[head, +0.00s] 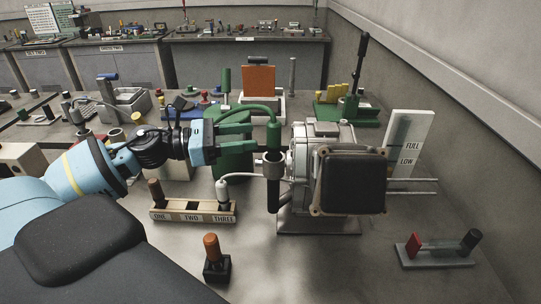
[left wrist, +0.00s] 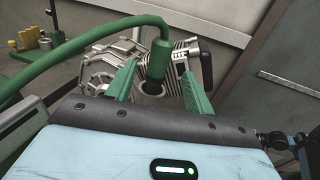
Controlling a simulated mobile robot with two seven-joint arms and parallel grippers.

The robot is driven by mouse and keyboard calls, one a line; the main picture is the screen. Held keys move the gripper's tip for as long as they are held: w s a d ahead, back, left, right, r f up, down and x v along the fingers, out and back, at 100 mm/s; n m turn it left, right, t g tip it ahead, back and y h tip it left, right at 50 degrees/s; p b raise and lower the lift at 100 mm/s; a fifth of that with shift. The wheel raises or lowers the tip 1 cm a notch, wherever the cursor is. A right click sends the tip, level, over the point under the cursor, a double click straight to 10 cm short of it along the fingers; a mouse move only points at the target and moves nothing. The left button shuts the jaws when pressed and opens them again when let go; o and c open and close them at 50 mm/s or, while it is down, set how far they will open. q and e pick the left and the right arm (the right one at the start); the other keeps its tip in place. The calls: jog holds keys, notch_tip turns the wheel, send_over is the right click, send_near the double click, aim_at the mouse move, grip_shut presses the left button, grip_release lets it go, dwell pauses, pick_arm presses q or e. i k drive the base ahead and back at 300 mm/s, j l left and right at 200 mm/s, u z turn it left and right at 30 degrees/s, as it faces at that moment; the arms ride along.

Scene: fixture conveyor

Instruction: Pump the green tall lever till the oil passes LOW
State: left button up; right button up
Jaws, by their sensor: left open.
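A tall black lever (head: 363,62) stands upright on a green base (head: 348,112) at the back right; this may be the green tall lever. A white gauge board (head: 409,140) marked FULL and LOW stands right of the machine; I cannot make out an oil level. My left gripper (head: 250,127) has green fingers, open and apart, pointing at a green nozzle (head: 274,134) with a hose, upright in a holder. In the left wrist view the nozzle (left wrist: 160,55) shows between and beyond the fingertips (left wrist: 162,80); contact is unclear. My right gripper is not in view.
A grey machine with a black square cover (head: 350,182) stands right of the nozzle. A tray marked ONE, TWO, THREE (head: 193,216), an orange-topped switch (head: 212,250) and a red-and-black fixture (head: 438,252) are in front. A green drum (head: 232,160) is behind my gripper.

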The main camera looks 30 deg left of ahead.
aim_at(225, 73)
jog(key=k, duration=1)
